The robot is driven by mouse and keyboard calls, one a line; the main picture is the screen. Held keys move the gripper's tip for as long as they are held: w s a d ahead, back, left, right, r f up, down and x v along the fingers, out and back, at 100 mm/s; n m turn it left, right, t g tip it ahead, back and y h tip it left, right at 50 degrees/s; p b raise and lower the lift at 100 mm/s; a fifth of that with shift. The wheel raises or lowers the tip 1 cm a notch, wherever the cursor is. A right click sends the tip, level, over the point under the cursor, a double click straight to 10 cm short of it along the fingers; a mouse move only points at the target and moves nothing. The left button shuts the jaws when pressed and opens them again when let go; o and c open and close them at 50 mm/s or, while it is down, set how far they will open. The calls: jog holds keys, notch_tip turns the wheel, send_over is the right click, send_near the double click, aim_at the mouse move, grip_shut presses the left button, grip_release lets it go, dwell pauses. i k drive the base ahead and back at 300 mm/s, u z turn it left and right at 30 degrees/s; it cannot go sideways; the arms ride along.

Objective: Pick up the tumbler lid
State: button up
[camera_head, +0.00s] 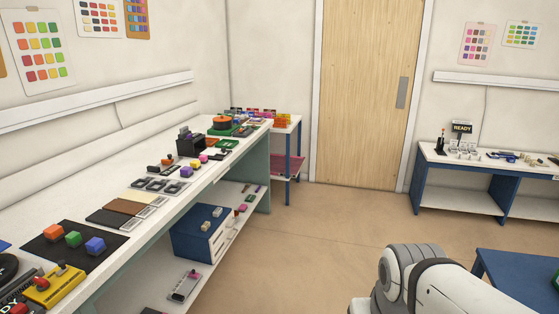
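I cannot pick out the tumbler lid for certain in the head view. A round orange-and-dark object (222,123) sits on a green base at the far end of the long bench; it is too small to tell whether it is the lid. My gripper is out of view. Only a white and grey link of my arm shows at the bottom right.
The long white bench (150,190) along the left wall holds coloured blocks, a yellow control box (54,287) and dark trays. A blue drawer box (203,236) stands on its lower shelf. A blue table (515,277) is at lower right. The middle floor is clear.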

aim_at(222, 118)
jog(key=u, duration=0.3)
jog(key=i, duration=2.5)
jog(key=u, duration=0.25)
